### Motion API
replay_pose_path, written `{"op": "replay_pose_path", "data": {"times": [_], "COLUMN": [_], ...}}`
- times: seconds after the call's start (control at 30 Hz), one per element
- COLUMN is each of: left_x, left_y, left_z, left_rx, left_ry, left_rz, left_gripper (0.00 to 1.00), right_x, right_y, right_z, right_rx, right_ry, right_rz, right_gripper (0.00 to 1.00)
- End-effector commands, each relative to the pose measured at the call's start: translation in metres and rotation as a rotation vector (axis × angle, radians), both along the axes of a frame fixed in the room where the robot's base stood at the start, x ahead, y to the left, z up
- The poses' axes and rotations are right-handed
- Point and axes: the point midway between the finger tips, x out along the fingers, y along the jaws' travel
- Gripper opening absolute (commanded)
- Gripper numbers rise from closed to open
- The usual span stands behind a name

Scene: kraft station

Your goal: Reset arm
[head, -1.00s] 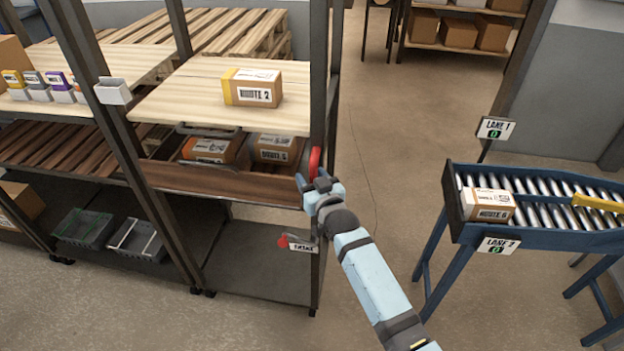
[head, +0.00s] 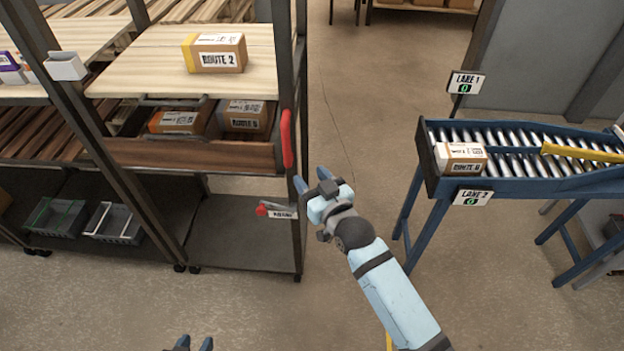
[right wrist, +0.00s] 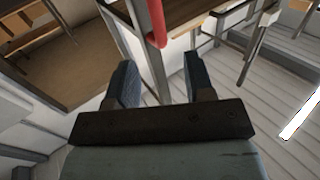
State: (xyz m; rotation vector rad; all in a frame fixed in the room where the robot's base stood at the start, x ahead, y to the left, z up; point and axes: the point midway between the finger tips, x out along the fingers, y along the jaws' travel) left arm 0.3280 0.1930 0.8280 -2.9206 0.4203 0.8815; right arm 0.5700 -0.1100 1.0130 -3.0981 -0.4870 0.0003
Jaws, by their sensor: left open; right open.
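My right gripper (head: 311,179) is open and empty in the head view. It stands just right of the shelf's front post, below the upright red handle (head: 287,138), and does not hold it. In the right wrist view its two dark blue fingers (right wrist: 162,82) are spread with nothing between them, and the red handle (right wrist: 156,22) shows beyond them at the top. My left gripper (head: 195,343) shows only its fingertips at the bottom edge of the head view, apart and low in front of the shelf. The rest of that arm is out of the picture.
A shelf rack carries a Route 2 box (head: 216,53) on top and a wooden drawer (head: 190,154) with boxes below. A small red lever (head: 263,210) juts from the rack. A roller conveyor (head: 520,180) with a box (head: 461,158) stands right. The floor between is clear.

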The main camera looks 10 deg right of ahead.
Motion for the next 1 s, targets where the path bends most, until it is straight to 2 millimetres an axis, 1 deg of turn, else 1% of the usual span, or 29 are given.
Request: {"op": "replay_pose_path", "data": {"times": [0.43, 0.5, 0.57, 0.67, 0.7, 0.77, 0.8, 0.87, 0.9, 1.0], "left_x": [0.000, 0.000, 0.000, 0.000, 0.000, 0.001, 0.001, 0.001, 0.001, 0.001], "left_y": [0.000, 0.000, 0.000, 0.000, 0.001, 0.001, 0.002, 0.003, 0.003, 0.004], "left_z": [0.001, 0.003, 0.007, 0.019, 0.024, 0.032, 0.037, 0.044, 0.048, 0.055], "left_rx": [-0.001, -0.001, 0.000, 0.001, 0.001, 0.002, 0.003, 0.004, 0.004, 0.006], "left_ry": [-0.002, -0.002, -0.002, -0.002, -0.002, -0.004, -0.005, -0.007, -0.007, -0.009], "left_rz": [0.000, 0.000, -0.001, 0.000, 0.001, 0.001, 0.002, 0.003, 0.004, 0.007], "left_gripper": [0.43, 0.43, 0.43, 0.43, 0.43, 0.43, 0.43, 0.43, 0.43, 0.43], "right_x": [0.000, -0.004, -0.013, -0.047, -0.066, -0.097, -0.119, -0.150, -0.170, -0.210], "right_y": [0.000, -0.002, -0.006, -0.021, -0.028, -0.039, -0.047, -0.058, -0.064, -0.077], "right_z": [0.000, -0.003, -0.012, -0.038, -0.051, -0.070, -0.082, -0.096, -0.104, -0.118], "right_rx": [0.000, -0.003, -0.011, -0.034, -0.047, -0.067, -0.082, -0.101, -0.114, -0.137], "right_ry": [0.001, 0.012, 0.040, 0.128, 0.175, 0.249, 0.299, 0.366, 0.408, 0.491], "right_rz": [0.000, -0.001, -0.004, -0.013, -0.017, -0.022, -0.024, -0.028, -0.030, -0.031], "right_gripper": [0.48, 0.48, 0.48, 0.48, 0.48, 0.48, 0.48, 0.48, 0.48, 0.48]}}
